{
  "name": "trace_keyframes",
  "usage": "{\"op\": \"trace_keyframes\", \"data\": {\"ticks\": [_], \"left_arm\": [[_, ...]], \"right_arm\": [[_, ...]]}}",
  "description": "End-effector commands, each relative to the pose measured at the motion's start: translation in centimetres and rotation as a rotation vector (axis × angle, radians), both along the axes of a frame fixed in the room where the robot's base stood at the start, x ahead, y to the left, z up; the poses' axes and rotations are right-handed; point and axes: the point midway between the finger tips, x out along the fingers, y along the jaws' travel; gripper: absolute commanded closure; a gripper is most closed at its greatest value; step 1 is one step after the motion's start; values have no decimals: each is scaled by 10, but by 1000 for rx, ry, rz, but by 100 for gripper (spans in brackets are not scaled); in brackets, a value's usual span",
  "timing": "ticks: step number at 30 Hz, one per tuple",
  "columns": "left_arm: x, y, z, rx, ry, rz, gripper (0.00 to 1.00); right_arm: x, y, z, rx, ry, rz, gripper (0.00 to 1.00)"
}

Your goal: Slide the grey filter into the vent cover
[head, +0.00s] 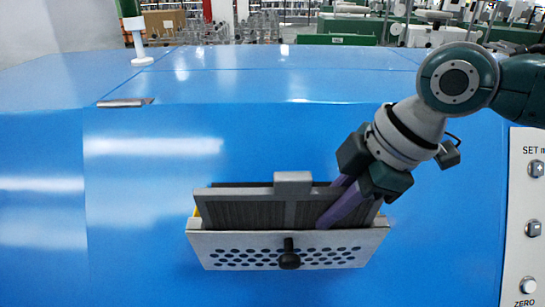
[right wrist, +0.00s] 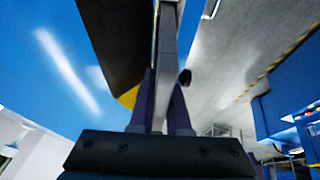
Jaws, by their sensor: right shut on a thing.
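The grey filter (head: 255,210) is a flat pleated panel with a grey frame and a tab at its top middle. It stands behind the top edge of the vent cover (head: 230,244), a pale perforated panel with a black knob, tilted out from the blue machine. The filter's lower part is hidden by the cover, so I cannot tell how deep it sits. My right gripper (head: 332,208) is shut on the right part of the filter. In the right wrist view, the filter's edge (right wrist: 165,55) runs between the fingers (right wrist: 160,105). My left gripper is out of view.
The blue machine (head: 130,210) fills most of the head view, with a small metal handle (head: 124,103) on its upper left edge. A control panel with buttons (head: 534,229) is at the far right. The blue surface left of the cover is clear.

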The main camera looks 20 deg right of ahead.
Motion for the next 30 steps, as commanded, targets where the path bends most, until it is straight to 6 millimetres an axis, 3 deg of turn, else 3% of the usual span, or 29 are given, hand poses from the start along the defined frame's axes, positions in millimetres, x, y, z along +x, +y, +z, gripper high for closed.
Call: {"op": "trace_keyframes", "data": {"ticks": [5, 6, 15, 24, 30], "left_arm": [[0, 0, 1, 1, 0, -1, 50], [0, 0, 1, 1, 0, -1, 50], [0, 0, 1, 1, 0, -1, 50], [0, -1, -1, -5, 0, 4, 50], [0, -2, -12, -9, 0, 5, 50]], "right_arm": [[0, 0, 0, 1, -1, 0, 100], [0, 0, 0, 1, -1, 0, 83], [0, 0, 0, 0, -1, 0, 50], [0, -1, 2, 0, -1, 0, 50], [-7, -9, 22, -3, -6, 2, 50]]}}
